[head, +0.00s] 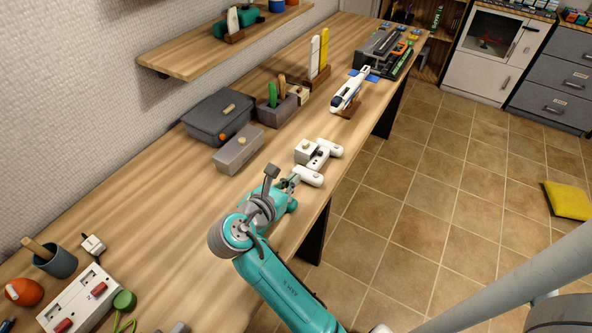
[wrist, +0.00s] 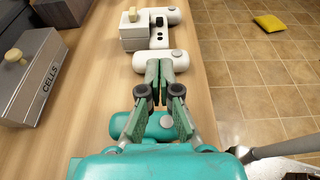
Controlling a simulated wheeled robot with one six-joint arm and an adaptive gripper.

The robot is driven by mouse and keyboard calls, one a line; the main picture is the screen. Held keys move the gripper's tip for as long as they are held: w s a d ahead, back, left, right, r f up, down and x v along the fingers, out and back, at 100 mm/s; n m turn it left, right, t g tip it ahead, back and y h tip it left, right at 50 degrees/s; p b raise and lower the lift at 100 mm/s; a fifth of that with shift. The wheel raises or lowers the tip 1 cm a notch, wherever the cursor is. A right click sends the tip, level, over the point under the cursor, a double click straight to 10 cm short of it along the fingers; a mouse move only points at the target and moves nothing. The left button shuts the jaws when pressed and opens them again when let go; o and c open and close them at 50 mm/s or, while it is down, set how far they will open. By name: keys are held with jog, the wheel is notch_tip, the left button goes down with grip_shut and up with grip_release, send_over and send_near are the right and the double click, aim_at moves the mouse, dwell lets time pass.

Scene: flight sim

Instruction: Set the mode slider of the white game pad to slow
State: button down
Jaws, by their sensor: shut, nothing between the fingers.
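The white game pad (head: 318,161) lies on the wooden workbench, with two rounded grips joined by a middle part. It also shows in the wrist view (wrist: 162,62), where its near grip lies just beyond my fingertips. Small dark marks (wrist: 159,30) show on its middle part; I cannot tell which is the mode slider or where it is set.
A grey box labelled CELLS (wrist: 36,75) stands left of my gripper. A dark case (head: 218,118) and a tool holder (head: 277,108) stand behind it. A white model aircraft (head: 347,90) stands farther along. The bench's right edge is close to the pad.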

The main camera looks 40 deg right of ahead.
send_near(320, 153)
jog(key=x, duration=0.5)
jog(key=shift+d+f, duration=0.15)
jog(key=shift+f, duration=0.15)
jog(key=shift+w+d, duration=0.25)
jog(key=shift+d, duration=0.3)
jog(key=shift+d, duration=0.1)
